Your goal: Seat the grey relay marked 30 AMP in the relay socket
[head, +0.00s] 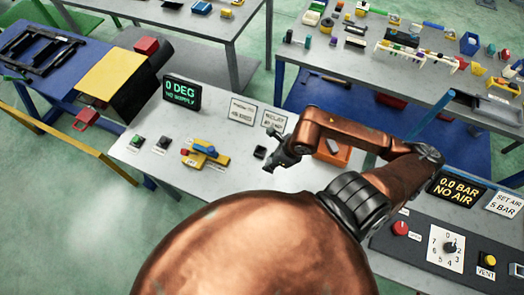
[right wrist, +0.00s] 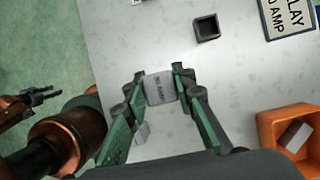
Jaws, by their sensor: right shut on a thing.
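The grey relay (right wrist: 160,88), with small print on its face, is between the fingertips of my right gripper (right wrist: 160,86), which is shut on it. The black square relay socket (right wrist: 206,27) stands on the table beyond the fingertips, slightly right, apart from the relay. In the head view my right gripper (head: 283,158) is just right of the socket (head: 260,152); the relay cannot be made out there. Dark fingers, apparently my left gripper (right wrist: 40,96), show at the left of the right wrist view; whether they are open is unclear.
An orange bin (right wrist: 264,132) holding a pale block (right wrist: 295,135) stands right of my right gripper. A sign reading RELAY 30 AMP (right wrist: 288,15) is beyond it. A small pale block (right wrist: 141,132) shows between the fingers. A yellow-and-blue device (head: 204,154) lies left of the socket.

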